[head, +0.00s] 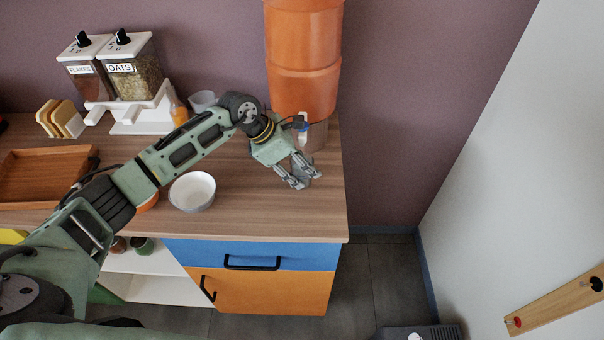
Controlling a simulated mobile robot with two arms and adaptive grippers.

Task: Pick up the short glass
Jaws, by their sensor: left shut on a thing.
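My left gripper (304,175) reaches down over the right end of the wooden counter. Its fingers are shut on a small, greyish, see-through thing that looks like the short glass (301,170). The fingers cover most of it, and its outline is hard to make out. I cannot tell whether it touches the counter. My right gripper is not in view.
A white bowl (192,191) stands left of the gripper on the counter (250,213). A large orange dispenser (303,60) is just behind the gripper. Cereal dispensers (133,75), bread slices (60,119) and a wooden tray (38,178) are at left. The counter's front right is clear.

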